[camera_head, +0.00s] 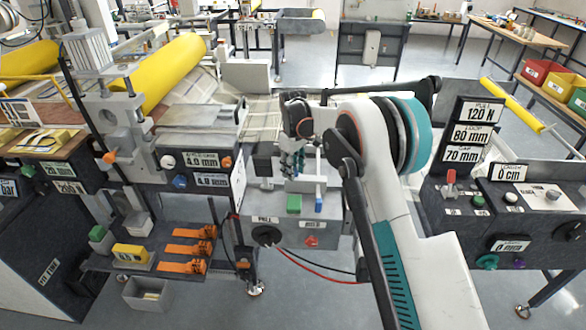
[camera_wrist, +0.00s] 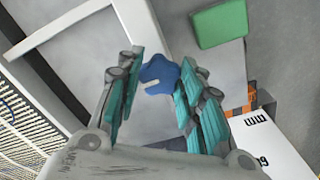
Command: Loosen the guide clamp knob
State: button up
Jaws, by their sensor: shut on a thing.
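The guide clamp knob, a blue lobed knob with a pale mark (camera_wrist: 158,72), sits between my fingertips in the wrist view. My gripper (camera_wrist: 161,85) is shut on it, with a teal ridged finger pad on either side. In the head view my gripper (camera_head: 292,165) reaches down to the grey fixture in the middle. The knob is hidden there behind the fingers and cannot be made out.
A green block (camera_head: 294,203) and a blue piece below a pale upright (camera_head: 319,204) stand close to my gripper. The grey panel with a red knob (camera_head: 312,241) lies below.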

jog(key=o, duration=1.1)
jog(key=shift+c, duration=0.2)
notch_tip(320, 180, up, 12)
